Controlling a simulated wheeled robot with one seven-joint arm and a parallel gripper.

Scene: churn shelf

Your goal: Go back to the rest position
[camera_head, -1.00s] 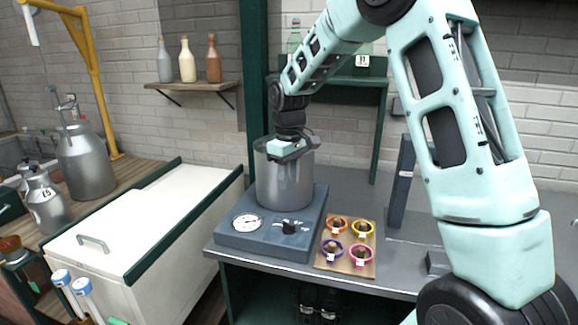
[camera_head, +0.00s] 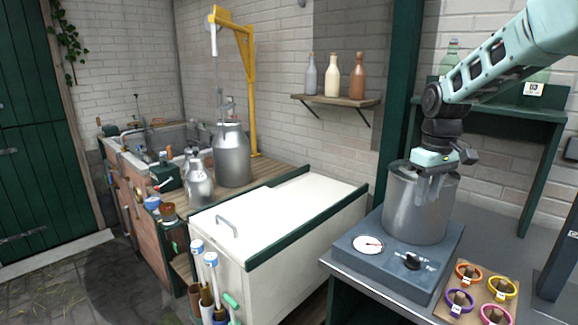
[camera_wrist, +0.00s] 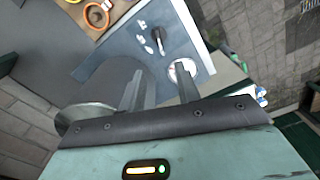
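My gripper (camera_head: 430,190) hangs, fingers down, at the rim of a grey metal pot (camera_head: 412,220). The pot stands upright on a blue-grey scale base with a dial and a black knob (camera_head: 411,262). In the wrist view the two fingers (camera_wrist: 160,88) are apart with nothing between them. The pot's side (camera_wrist: 110,78) shows beside and behind the left finger; I cannot tell whether a finger touches it. My arm reaches in from the upper right in the head view.
A board with several coloured rings (camera_head: 462,298) lies right of the scale. A white chest (camera_head: 290,220) stands left of it. Metal churns (camera_head: 232,155) stand on a wooden counter. Three bottles (camera_head: 331,74) stand on a wall shelf. Open floor (camera_head: 110,285) lies at lower left.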

